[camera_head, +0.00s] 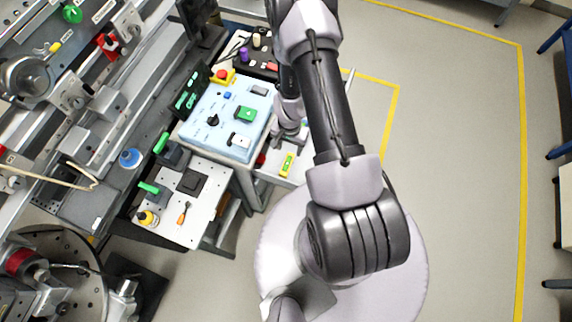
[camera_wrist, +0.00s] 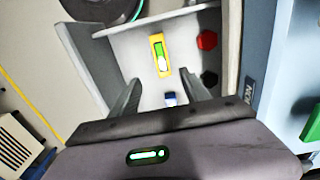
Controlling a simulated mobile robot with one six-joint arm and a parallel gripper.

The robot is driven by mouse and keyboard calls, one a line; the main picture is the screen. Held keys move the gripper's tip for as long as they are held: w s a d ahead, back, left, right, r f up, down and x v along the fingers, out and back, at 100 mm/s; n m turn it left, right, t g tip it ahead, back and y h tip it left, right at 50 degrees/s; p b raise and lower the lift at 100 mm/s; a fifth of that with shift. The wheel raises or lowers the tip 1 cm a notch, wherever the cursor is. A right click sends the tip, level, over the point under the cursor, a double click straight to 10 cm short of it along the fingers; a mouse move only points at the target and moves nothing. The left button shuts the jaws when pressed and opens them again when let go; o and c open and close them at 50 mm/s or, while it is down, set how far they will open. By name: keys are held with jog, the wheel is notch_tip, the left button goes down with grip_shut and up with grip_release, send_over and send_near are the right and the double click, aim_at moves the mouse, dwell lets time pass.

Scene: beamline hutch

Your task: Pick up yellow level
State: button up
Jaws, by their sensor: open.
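The yellow level (camera_head: 287,164) is a small yellow bar with a green and white middle, on a white surface beside the blue control box. In the wrist view the yellow level (camera_wrist: 160,55) lies on a light shelf, beyond the fingertips and roughly between their lines. My gripper (camera_wrist: 160,93) is open and empty, with one finger on each side. It is apart from the level. In the head view my arm hides most of my gripper.
A red knob (camera_wrist: 207,40) and a black knob (camera_wrist: 209,79) sit right of the level. A small blue-and-white object (camera_wrist: 170,98) lies nearer the fingers. The blue control box (camera_head: 228,113) stands left of the shelf.

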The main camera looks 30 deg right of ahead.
jog(key=b, duration=0.5)
send_over(287, 163)
jog(key=f, duration=0.6)
jog(key=shift+d+f, duration=0.25)
jog(key=shift+d, duration=0.15)
jog(key=f+b, duration=0.1)
jog(key=b, duration=0.1)
jog(key=f+b, duration=0.3)
jog(key=f, duration=0.1)
jog(key=shift+a+b, duration=0.4)
jog(key=shift+r, duration=0.3)
jog(key=shift+c, duration=0.2)
grip_shut()
